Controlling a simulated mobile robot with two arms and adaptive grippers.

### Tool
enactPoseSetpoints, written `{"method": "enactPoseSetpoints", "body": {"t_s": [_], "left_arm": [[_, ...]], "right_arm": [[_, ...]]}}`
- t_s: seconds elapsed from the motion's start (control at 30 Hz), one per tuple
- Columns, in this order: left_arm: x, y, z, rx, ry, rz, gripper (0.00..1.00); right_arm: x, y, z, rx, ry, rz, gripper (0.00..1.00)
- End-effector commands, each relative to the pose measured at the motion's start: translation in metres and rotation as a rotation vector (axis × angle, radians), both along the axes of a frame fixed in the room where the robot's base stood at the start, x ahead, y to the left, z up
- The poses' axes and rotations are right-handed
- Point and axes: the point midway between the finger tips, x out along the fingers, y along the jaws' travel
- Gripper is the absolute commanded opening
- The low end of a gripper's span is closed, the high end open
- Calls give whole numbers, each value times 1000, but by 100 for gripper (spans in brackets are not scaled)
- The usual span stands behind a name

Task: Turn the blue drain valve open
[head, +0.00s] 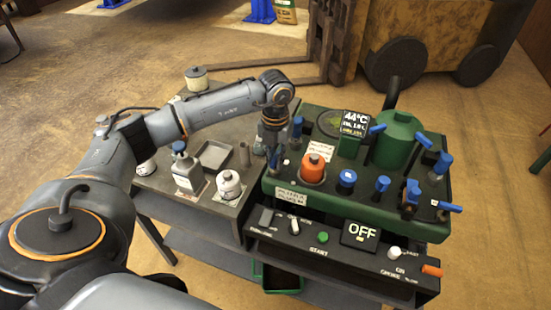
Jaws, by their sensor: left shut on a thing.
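My left gripper (274,145) points down at the left edge of the green machine (400,222). It is shut on a small blue part (277,160), which appears to be the blue drain valve; the fingers hide most of it, so I cannot tell how far it is turned. Other blue handles and caps stand on the machine: a blue post (297,126) just right of the gripper, a round blue cap (347,178), and several levers to the right. My right gripper is not in view.
An orange cap (313,168) stands close right of the gripper. Bottles (186,172) and a white jar (229,184) stand on the grey bench (160,183). The front panel holds an OFF display (360,235). A forklift (425,42) stands behind.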

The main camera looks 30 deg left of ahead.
Motion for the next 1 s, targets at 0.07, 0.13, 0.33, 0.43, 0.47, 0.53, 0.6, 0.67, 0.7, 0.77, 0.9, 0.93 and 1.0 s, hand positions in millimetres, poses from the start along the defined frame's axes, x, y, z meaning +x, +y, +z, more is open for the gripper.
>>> {"method": "enactPoseSetpoints", "body": {"t_s": [0.07, 0.13, 0.33, 0.43, 0.47, 0.53, 0.6, 0.67, 0.7, 0.77, 0.9, 0.93, 1.0], "left_arm": [[1, 1, 2, 0, -5, 12, 0], [1, 1, 2, 0, -5, 17, 0], [1, 1, 2, 0, -5, 20, 0], [1, 1, 2, 0, -5, 20, 0], [1, 1, 2, 0, -5, 20, 0], [2, 1, 2, 0, -5, 19, 17], [1, 1, 2, 0, -5, 19, 32], [1, 1, 2, 0, -4, 18, 35], [1, 1, 1, 0, -4, 18, 35], [1, 0, 1, 0, -3, 17, 35], [1, 0, 1, 0, -2, 17, 35], [1, 0, 2, 0, -2, 17, 35], [1, 0, 6, -1, -3, 16, 35]], "right_arm": [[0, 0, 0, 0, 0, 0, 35], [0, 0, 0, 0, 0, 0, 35], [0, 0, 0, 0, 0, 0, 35], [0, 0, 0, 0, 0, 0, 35], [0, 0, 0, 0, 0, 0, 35], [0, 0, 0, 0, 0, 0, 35], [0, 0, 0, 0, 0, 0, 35], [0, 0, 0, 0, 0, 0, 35], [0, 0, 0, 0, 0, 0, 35], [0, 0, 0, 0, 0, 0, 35], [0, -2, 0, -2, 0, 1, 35], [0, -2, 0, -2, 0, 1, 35], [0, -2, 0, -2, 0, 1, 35]]}}
